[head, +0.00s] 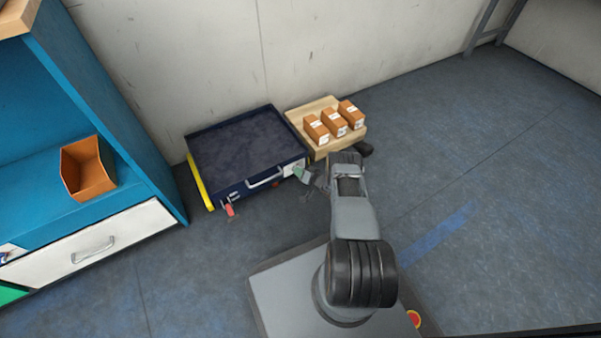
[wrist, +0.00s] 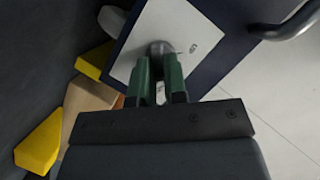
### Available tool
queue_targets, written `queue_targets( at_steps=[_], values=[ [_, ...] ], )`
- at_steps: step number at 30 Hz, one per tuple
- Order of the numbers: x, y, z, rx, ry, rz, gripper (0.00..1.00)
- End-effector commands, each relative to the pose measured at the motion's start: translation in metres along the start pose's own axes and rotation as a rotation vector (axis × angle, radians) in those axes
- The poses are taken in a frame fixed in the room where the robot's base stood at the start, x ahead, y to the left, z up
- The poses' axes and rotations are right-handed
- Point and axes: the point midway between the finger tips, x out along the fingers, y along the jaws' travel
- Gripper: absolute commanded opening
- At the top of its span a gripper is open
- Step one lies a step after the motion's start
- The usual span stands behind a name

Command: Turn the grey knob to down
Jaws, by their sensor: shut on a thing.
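The grey knob (wrist: 160,47) sits on a white panel (wrist: 135,50) on the front of a dark blue cabinet. In the wrist view, the green fingers of my gripper (wrist: 159,75) are on both sides of the knob and shut on it. They hide part of the knob, and I cannot tell which way it points. In the head view, my gripper (head: 303,174) is at the right end of the cabinet front (head: 232,189), and the knob cannot be made out there.
A silver handle (head: 265,178) is on the cabinet front, left of my gripper. A wooden pallet (head: 295,118) with three brown boxes (head: 334,122) is behind to the right. A blue shelf unit (head: 152,170) stands at left. The floor (head: 490,190) at right is clear.

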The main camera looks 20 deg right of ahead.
Motion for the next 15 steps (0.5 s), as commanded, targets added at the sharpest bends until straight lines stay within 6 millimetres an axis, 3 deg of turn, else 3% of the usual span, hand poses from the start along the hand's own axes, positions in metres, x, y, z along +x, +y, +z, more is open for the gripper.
queue_targets(
  at_steps=[1, 2, 9, 15],
  values=[
    [0.0006, -0.0001, -0.0005, 0.001, 0.001, 0.0, 0.0],
    [0.0006, -0.0001, -0.0005, 0.001, 0.001, 0.0, 0.14],
    [0.0003, 0.0001, -0.0005, 0.001, 0.001, 0.0, 0.37],
    [0.0, 0.0002, -0.0004, 0.001, 0.001, 0.001, 0.38]
  ],
)
